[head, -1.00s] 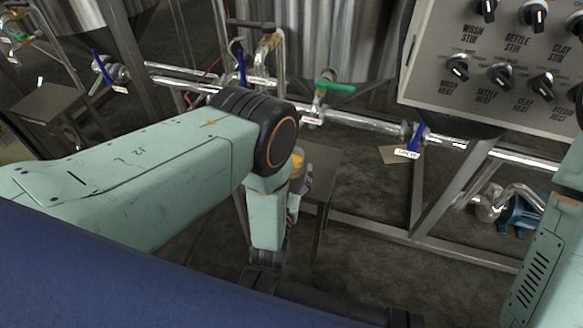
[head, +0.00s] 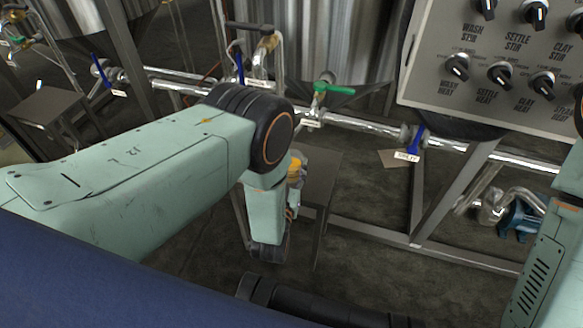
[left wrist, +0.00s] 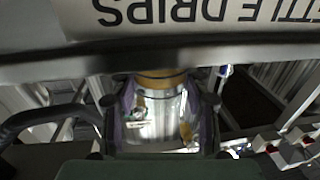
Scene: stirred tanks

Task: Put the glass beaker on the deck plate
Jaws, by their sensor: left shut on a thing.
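In the left wrist view the glass beaker (left wrist: 158,122) is clear, with an amber band near the top of the picture. My left gripper (left wrist: 160,105) is shut on it, with a dark finger at each side. In the head view my left forearm hides most of the gripper. A yellow patch shows beside my wrist there, but I cannot tell whether it belongs to the beaker. I cannot make out a deck plate for certain in either view. My right gripper is not in view.
A grey stand (head: 322,182) is beside my left wrist, below a green-handled valve (head: 325,88). A sign reading "SETTLE DRIPS" (left wrist: 200,14) appears upside down in the wrist view. A control panel (head: 445,95) and frame bars (head: 450,257) are at the right. Another stand (head: 45,106) is at far left.

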